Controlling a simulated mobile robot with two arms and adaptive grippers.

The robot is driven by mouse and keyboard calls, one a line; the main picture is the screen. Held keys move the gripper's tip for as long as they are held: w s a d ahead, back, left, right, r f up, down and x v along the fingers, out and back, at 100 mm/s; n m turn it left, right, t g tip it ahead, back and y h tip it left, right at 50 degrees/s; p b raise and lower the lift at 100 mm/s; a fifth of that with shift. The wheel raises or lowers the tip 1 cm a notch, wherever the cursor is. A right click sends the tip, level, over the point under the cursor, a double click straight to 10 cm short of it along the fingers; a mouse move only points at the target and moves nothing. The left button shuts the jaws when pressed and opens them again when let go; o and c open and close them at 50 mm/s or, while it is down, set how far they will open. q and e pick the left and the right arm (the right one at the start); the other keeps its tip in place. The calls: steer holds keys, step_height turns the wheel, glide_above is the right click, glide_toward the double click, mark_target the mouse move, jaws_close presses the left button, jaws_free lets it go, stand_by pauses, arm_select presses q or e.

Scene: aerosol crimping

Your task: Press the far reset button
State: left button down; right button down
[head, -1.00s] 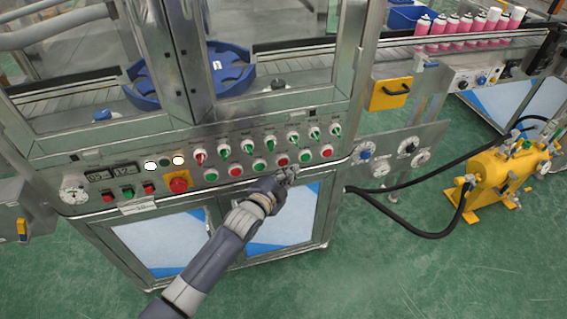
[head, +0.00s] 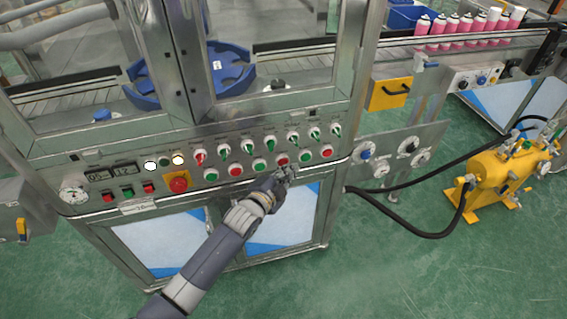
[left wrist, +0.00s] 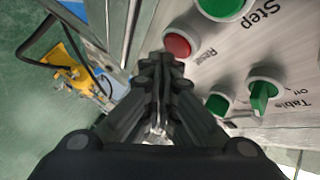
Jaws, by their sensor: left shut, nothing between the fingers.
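A red button (left wrist: 177,45) with a "Reset" label beside it shows in the left wrist view, just past my fingertips and slightly right of them. My left gripper (head: 284,173) is shut and empty, in front of the panel, below the red button (head: 282,160) in the head view. It also shows in the left wrist view (left wrist: 160,62). Contact with a button cannot be seen. My right gripper is not in view.
A green "Step" button (left wrist: 222,6) and a green "Table" switch (left wrist: 262,92) are close by. A row of switches (head: 294,138) runs above the buttons. A red knob on yellow (head: 179,184) is at left. A yellow tank unit (head: 497,175) with black hoses stands at right.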

arm_select(q)
steer(key=shift+w+a, duration=0.2)
steer(key=shift+w, duration=0.35)
stand_by(0.6)
steer(key=shift+s, duration=0.1)
steer(key=shift+s+d+p, duration=0.25)
steer(key=shift+s+p, duration=0.2)
steer(key=shift+s, duration=0.25)
steer(key=s, duration=0.1)
steer(key=s+d+p, duration=0.1)
steer(key=s, duration=0.1)
steer(key=s+p, duration=0.1)
steer(key=shift+s+d, duration=0.25)
steer(key=shift+s, duration=0.15)
stand_by(0.7)
